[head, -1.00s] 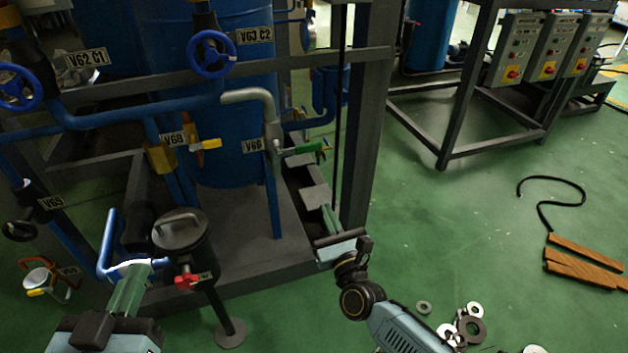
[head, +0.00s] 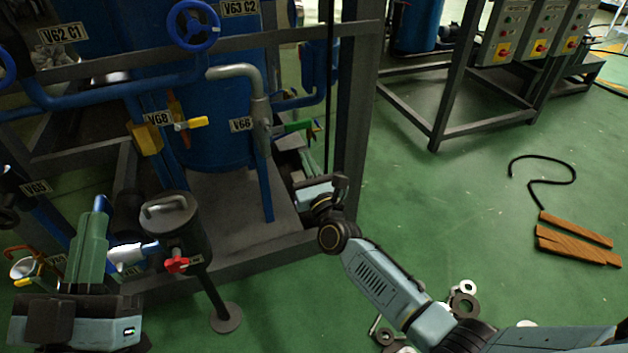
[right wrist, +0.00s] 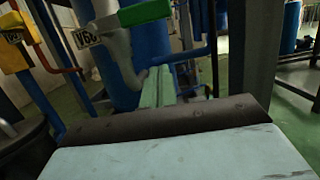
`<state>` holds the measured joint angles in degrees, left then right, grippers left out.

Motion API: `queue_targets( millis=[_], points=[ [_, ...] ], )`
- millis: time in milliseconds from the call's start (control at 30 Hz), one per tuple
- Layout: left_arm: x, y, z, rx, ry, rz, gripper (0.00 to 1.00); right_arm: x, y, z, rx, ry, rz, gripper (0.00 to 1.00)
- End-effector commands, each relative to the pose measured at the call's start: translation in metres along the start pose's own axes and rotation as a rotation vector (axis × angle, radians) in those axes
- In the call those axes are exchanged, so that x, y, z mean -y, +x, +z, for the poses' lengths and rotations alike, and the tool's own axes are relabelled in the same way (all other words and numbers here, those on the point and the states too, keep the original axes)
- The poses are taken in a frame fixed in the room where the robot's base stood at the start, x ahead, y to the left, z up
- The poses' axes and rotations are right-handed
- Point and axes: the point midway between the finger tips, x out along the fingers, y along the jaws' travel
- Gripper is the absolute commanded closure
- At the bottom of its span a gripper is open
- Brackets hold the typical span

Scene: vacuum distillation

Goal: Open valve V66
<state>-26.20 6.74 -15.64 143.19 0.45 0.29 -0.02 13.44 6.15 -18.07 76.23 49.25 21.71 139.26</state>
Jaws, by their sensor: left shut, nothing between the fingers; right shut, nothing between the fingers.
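Valve V66 is the pipe valve by the label that appears to read V66 (head: 241,124). Its green handle (head: 294,127) sticks out to the right, roughly level, from a grey bent pipe (head: 258,100). The handle also shows at the top of the right wrist view (right wrist: 146,12). My right gripper (head: 307,160) is shut and empty just below the handle's outer end, apparently apart from it. Its fingers (right wrist: 159,86) point forward, below the handle, in the right wrist view. My left gripper (head: 96,220) is shut and empty, pointing up at lower left, far from V66.
Yellow-handled valve V68 (head: 190,123) is left of V66. A dark canister (head: 168,220) with a red knob (head: 177,264) stands near my left gripper. A dark frame post (head: 349,120) rises just right of my right gripper. Washers (head: 463,303) and planks (head: 575,245) lie on the floor.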

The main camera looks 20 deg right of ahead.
Motion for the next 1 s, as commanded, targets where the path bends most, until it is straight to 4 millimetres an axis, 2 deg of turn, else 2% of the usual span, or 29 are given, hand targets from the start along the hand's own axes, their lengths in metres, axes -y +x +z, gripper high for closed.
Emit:
queue_targets(
  millis=[67,200,333,500,1000],
  points=[
    [0.000,-0.002,-0.003,-0.064,0.000,0.001,1.00,0.000,0.018,-0.001,0.004,0.000,0.000,1.00],
    [0.000,0.001,0.001,0.027,0.000,-0.001,1.00,0.000,0.023,0.026,0.002,0.003,-0.002,1.00],
    [0.003,0.000,0.014,0.099,0.005,-0.006,1.00,0.000,0.026,0.034,0.001,0.002,-0.001,1.00],
    [0.004,-0.002,0.021,0.142,0.007,-0.009,1.00,0.000,0.027,0.039,0.001,-0.001,0.000,1.00],
    [0.005,-0.002,0.026,0.173,0.009,-0.011,1.00,0.004,0.026,0.041,0.000,-0.012,-0.003,1.00]
  ],
)
